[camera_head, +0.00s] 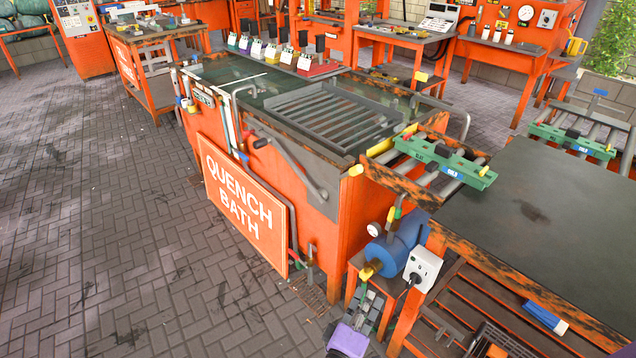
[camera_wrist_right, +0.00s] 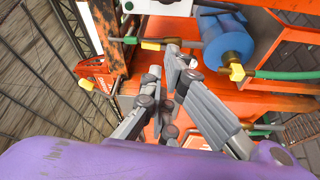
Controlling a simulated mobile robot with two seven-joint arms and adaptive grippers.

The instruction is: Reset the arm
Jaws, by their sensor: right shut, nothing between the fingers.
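My right gripper (camera_head: 370,292) shows at the bottom of the head view, with a purple wrist part (camera_head: 347,341) and grey fingers. It is in front of the orange stand that carries a blue motor-like unit (camera_head: 396,247), below and left of the white switch box (camera_head: 422,268). In the right wrist view, the grey fingers (camera_wrist_right: 168,68) point toward the orange stand and the blue unit (camera_wrist_right: 227,42). The gripper is shut with nothing between the fingers. Whether the fingertips touch the stand is unclear. My left gripper is not in view.
The orange quench bath (camera_head: 335,225) with its sign (camera_head: 243,205) stands just left of and beyond the gripper. Open brick floor (camera_head: 110,250) lies to the left.

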